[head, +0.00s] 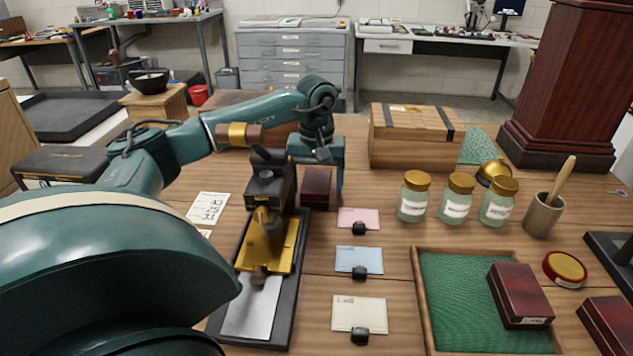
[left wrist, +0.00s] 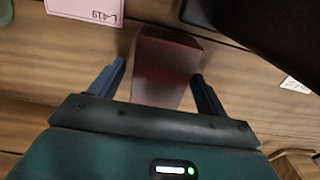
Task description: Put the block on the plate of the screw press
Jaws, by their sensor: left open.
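A dark red block (head: 316,188) stands on the wooden table just behind and right of the screw press (head: 265,237). My left gripper (head: 318,180) is over it, open, with a finger on each side. In the left wrist view the block (left wrist: 163,82) lies between the two blue fingers (left wrist: 158,72), with a gap showing on each side. The press has a black head, a gold frame and a long dark base bearing a pale flat plate (head: 250,308), which is bare at its front. My right gripper is not in view.
Pink, blue and cream cards (head: 359,312) with black clips lie right of the press. A green-lined tray (head: 450,300) holds another dark red box (head: 520,295). Glass jars (head: 413,197) and a wooden box (head: 415,137) stand behind. My left arm covers the left foreground.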

